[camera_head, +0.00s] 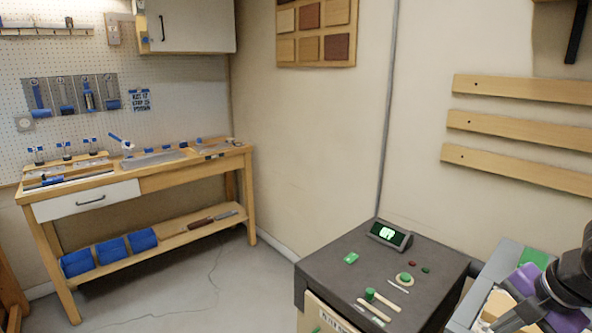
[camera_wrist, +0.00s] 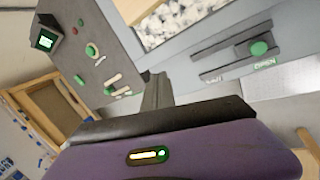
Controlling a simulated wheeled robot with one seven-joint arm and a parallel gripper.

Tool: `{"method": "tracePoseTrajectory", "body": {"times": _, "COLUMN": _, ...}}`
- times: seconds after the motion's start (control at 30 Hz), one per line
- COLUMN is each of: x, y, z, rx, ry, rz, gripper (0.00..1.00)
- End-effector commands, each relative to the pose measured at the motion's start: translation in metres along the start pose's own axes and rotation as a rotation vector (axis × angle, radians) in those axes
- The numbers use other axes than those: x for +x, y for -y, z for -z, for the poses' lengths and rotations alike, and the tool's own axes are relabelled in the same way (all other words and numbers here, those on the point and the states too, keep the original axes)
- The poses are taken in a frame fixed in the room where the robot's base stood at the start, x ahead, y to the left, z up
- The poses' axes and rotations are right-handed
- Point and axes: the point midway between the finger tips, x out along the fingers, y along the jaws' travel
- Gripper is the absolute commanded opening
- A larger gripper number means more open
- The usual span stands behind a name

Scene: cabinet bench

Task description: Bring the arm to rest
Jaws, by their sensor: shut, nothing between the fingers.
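My gripper (camera_wrist: 157,90) shows in the wrist view as a grey finger pair beyond a dark edge and a purple housing with a lit indicator. Its fingers are together and hold nothing. They are in front of the grey surface between the dark control console (camera_wrist: 105,45) and a panel with a green knob. In the head view my dark and purple wrist is at the lower right edge, to the right of the console (camera_head: 345,262); the fingertips cannot be made out there.
The console carries a lit screen (camera_head: 390,234) and green controls.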

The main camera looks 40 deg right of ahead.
Motion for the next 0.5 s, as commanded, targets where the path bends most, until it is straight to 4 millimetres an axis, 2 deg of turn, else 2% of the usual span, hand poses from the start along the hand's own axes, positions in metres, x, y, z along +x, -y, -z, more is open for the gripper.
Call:
{"method": "tracePoseTrajectory", "body": {"times": 0.03, "x": -0.004, "y": -0.029, "z": 0.005, "rx": 0.045, "ry": -0.012, "rz": -0.109, "gripper": 0.00}}
{"method": "tracePoseTrajectory", "body": {"times": 0.1, "x": -0.013, "y": -0.068, "z": 0.015, "rx": 0.097, "ry": -0.037, "rz": -0.250, "gripper": 0.00}}
{"method": "tracePoseTrajectory", "body": {"times": 0.27, "x": -0.049, "y": -0.158, "z": 0.051, "rx": 0.201, "ry": -0.162, "rz": -0.572, "gripper": 0.00}}
{"method": "tracePoseTrajectory", "body": {"times": 0.3, "x": -0.062, "y": -0.179, "z": 0.062, "rx": 0.229, "ry": -0.208, "rz": -0.654, "gripper": 0.00}}
{"method": "tracePoseTrajectory", "body": {"times": 0.4, "x": -0.102, "y": -0.227, "z": 0.091, "rx": 0.304, "ry": -0.347, "rz": -0.856, "gripper": 0.00}}
{"method": "tracePoseTrajectory", "body": {"times": 0.5, "x": -0.143, "y": -0.260, "z": 0.113, "rx": 0.384, "ry": -0.495, "rz": -1.031, "gripper": 0.00}}
